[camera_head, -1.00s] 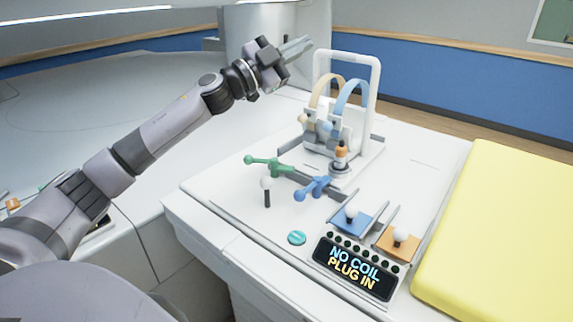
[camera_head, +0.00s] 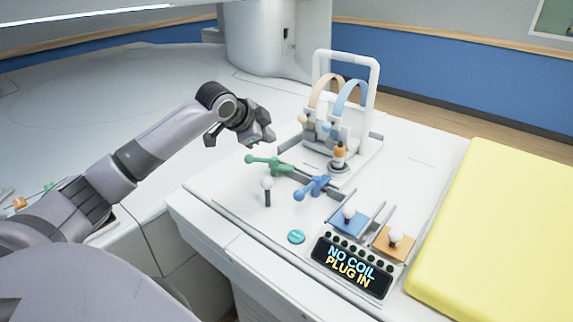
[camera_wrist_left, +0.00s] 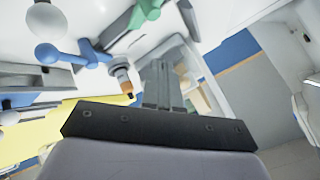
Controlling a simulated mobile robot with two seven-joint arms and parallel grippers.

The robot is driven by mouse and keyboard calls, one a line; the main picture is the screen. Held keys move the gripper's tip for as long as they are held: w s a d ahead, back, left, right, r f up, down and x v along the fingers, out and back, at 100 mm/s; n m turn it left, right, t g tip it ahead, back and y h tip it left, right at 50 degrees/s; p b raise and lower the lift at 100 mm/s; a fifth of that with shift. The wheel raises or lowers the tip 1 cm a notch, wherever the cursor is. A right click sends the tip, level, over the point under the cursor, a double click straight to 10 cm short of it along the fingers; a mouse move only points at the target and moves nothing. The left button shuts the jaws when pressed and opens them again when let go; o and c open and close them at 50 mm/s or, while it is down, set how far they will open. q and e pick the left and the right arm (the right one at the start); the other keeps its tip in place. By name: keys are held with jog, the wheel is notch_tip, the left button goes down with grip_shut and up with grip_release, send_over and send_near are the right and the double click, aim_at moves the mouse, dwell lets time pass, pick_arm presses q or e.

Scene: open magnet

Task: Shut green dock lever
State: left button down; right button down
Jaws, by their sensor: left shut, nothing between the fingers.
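The green dock lever (camera_head: 270,164) is on the white panel, its knobbed arm pointing left. It also shows at the top of the left wrist view (camera_wrist_left: 146,12). My left gripper (camera_head: 268,140) is just behind and above the green lever, apart from it in the head view. Its fingers are shut and empty, and they show in the left wrist view (camera_wrist_left: 161,85). The blue lever (camera_head: 314,187) lies to the right of the green one and also shows in the left wrist view (camera_wrist_left: 75,54). My right gripper is out of view.
A white-knobbed stick (camera_head: 267,192) stands in front of the green lever. A white frame with tan and blue bands (camera_head: 376,90) stands behind. A display (camera_head: 351,268) reads "NO COIL PLUG IN". A yellow pad (camera_head: 500,230) lies at the right.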

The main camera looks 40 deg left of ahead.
pick_arm(q)
jog(key=w+d+f, duration=0.1)
jog(key=f, duration=0.2)
jog(key=w+d+f+m+g+h, duration=0.1)
jog(key=f, duration=0.2)
jog(key=w+d+f+g+p, duration=0.1)
jog(key=f, duration=0.3)
jog(key=shift+w+d+m, duration=0.15)
jog(key=shift+d+m, duration=0.05)
jog(key=shift+m, duration=0.1)
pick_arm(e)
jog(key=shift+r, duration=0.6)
pick_arm(q)
jog(key=shift+w+f, duration=0.1)
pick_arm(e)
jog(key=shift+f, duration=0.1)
